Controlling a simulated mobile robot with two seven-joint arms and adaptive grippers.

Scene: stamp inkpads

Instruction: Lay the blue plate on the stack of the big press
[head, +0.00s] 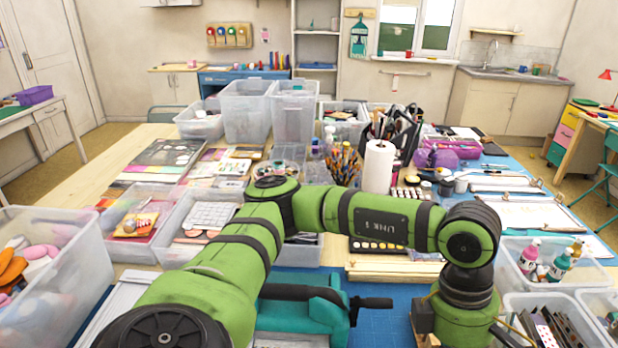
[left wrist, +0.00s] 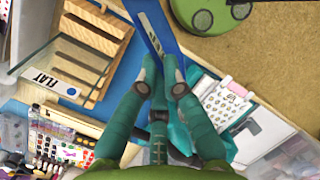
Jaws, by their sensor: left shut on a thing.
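The blue plate (left wrist: 155,32), a thin strip with a pale label, is held between the fingertips of my left gripper (left wrist: 162,82) in the left wrist view. In the head view my left wrist hangs down at the right and the gripper is out of frame. The big press (head: 300,312) is teal with a black handle, partly behind my left arm; its stack cannot be made out. My right gripper is not in view.
A paint palette (left wrist: 62,140) is near. Clear bins (head: 553,262) stand right of my wrist; a paper roll (head: 378,168) and pencils stand behind my arm.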

